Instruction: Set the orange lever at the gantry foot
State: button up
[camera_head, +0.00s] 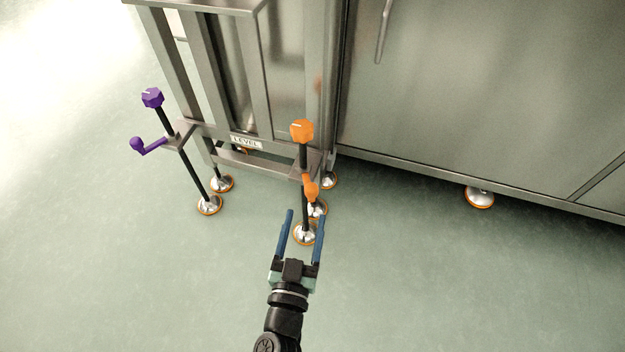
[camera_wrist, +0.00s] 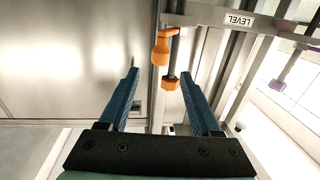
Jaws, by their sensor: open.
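The orange lever (camera_head: 311,188) sits on the bracket at the gantry's right foot. In the head view its grip points down toward my gripper, below an orange knob (camera_head: 302,130) on a black threaded rod. In the wrist view the orange lever (camera_wrist: 160,50) shows between and beyond my fingertips, with the orange knob (camera_wrist: 171,82) close to the finger on the right. My gripper (camera_head: 306,215) has its blue fingers spread and nothing between them in its grasp. In the head view the fingers straddle the foot's lower rod; contact cannot be told.
A purple knob (camera_head: 152,97) and purple lever (camera_head: 146,146) stand at the gantry's left foot. A LEVEL label (camera_head: 246,142) is on the frame. A large steel cabinet (camera_head: 470,100) stands at the right. The green floor (camera_head: 450,280) is clear in front.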

aim_at(313, 183)
jog(key=w+b, duration=0.1)
jog(key=w, duration=0.2)
jog(key=w+d+b, duration=0.1)
jog(key=w, duration=0.2)
jog(key=w+b, duration=0.2)
jog(key=w, duration=0.1)
jog(key=shift+w+d+f, duration=0.1)
jog(key=shift+w+d, duration=0.25)
jog(key=shift+d, duration=0.05)
jog(key=shift+w+d, duration=0.15)
jog(key=shift+w, duration=0.65)
grip_shut()
